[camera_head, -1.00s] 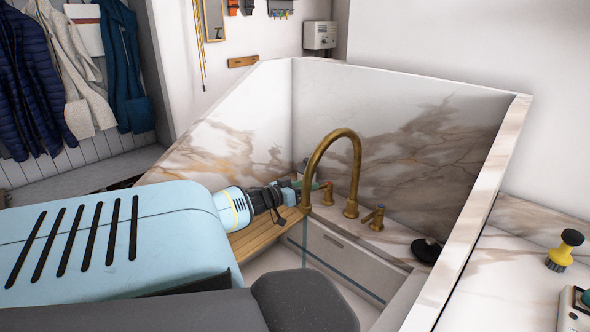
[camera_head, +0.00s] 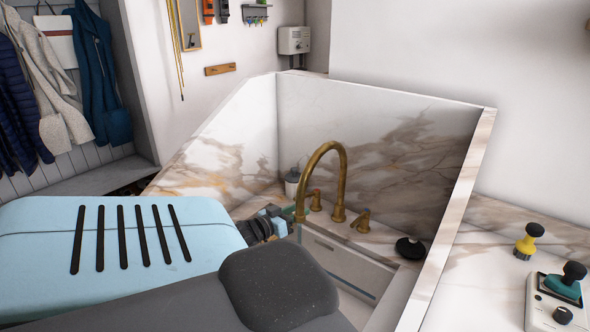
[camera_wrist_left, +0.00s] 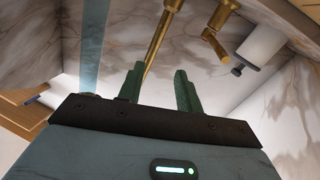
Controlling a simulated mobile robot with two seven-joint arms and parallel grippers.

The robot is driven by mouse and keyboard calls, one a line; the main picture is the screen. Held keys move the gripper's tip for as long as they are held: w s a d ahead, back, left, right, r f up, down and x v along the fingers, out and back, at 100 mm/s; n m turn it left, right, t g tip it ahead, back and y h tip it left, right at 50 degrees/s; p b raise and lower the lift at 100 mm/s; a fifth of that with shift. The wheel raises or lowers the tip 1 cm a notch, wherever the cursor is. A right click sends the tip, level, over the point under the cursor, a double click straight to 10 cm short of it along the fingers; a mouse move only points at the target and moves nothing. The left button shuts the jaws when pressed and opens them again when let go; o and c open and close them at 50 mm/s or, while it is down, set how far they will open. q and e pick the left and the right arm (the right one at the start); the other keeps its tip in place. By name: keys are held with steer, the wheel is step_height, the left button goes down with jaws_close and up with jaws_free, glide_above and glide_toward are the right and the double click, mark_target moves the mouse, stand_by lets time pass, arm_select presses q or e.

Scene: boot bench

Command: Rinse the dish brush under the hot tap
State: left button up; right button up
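A brass tap (camera_head: 338,170) with a tall curved spout stands on the marble sink deck. Its left handle (camera_head: 315,200) has a reddish mark; its right handle (camera_head: 362,220) stands nearer me. My left gripper (camera_head: 288,217) is low and left of the spout, its tips partly hidden. In the left wrist view it (camera_wrist_left: 160,88) is open, its green fingers apart with nothing seen held; the brass spout (camera_wrist_left: 158,45) shows beyond them. A yellow brush with a black knob (camera_head: 528,240) stands on the right counter, away from the gripper. My right gripper is not in view.
High marble walls (camera_head: 455,200) enclose the sink. A black-knobbed item (camera_head: 410,247) and a bottle (camera_head: 292,182) stand on its deck. A white device (camera_head: 553,305) with a teal, black-knobbed item (camera_head: 565,285) is at right. A pale blue strip (camera_wrist_left: 92,45), water or glass, crosses the wrist view.

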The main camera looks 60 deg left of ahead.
arm_select(q)
steer(key=shift+s+d+r, duration=0.15)
steer(key=shift+s+d, duration=0.3)
steer(key=shift+d, duration=0.25)
steer(key=shift+s+d+r, duration=0.1)
steer(key=shift+s+d, duration=0.35)
steer(key=shift+d, duration=0.25)
